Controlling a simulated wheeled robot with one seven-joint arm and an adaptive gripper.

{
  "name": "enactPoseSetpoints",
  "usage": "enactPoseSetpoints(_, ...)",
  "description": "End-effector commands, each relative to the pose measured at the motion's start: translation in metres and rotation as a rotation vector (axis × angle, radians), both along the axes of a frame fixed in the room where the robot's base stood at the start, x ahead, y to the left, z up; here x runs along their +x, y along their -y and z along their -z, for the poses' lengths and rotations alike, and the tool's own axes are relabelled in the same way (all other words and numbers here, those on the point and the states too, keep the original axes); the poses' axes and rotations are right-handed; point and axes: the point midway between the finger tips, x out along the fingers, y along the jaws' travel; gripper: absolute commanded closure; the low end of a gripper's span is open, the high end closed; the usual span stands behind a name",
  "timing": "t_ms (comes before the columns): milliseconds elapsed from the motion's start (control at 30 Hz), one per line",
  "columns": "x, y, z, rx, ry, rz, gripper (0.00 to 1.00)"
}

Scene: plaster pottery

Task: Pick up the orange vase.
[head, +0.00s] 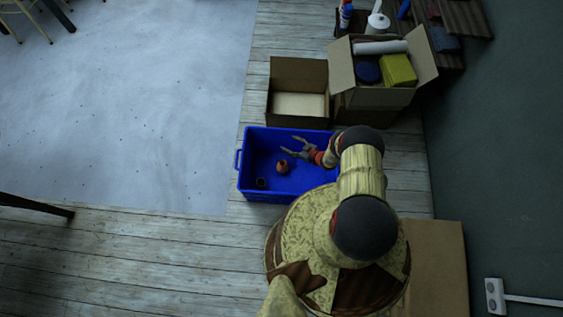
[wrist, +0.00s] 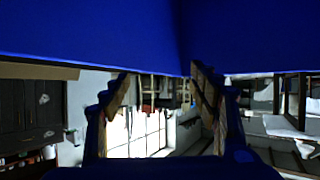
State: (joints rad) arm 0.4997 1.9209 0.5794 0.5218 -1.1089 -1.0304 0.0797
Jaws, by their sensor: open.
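The orange vase (head: 282,167) stands in the blue crate (head: 244,190) in the head view, near the crate's middle. My gripper (head: 287,150) is over the crate, to the upper right of the vase in the picture, with its fingers spread and pointing left. The fingers are apart from the vase as far as I can tell. In the wrist view my gripper (wrist: 160,85) is open with nothing between its fingers. Blue surfaces fill the top of that view, and the vase does not show there.
A small dark pot (head: 262,183) sits in the crate's lower left corner. An open cardboard box (head: 298,75) stands just behind the crate. A fuller box (head: 372,100) with a yellow item (head: 398,70) stands to its right. Bare floor (head: 150,250) lies left.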

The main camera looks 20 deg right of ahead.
Motion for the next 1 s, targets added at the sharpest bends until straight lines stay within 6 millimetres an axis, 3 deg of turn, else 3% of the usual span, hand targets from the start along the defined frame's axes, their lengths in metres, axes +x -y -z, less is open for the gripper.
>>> enactPoseSetpoints(33,-0.012,-0.007,0.027,0.013,0.001,-0.004,0.39)
enactPoseSetpoints(300,-0.036,-0.022,0.095,0.042,0.008,-0.018,0.39)
enactPoseSetpoints(600,-0.041,-0.025,0.178,0.050,0.009,-0.020,0.39)
enactPoseSetpoints(800,-0.041,-0.025,0.209,0.049,0.009,-0.021,0.39)
enactPoseSetpoints(1000,-0.039,-0.026,0.219,0.049,0.009,-0.022,0.39)
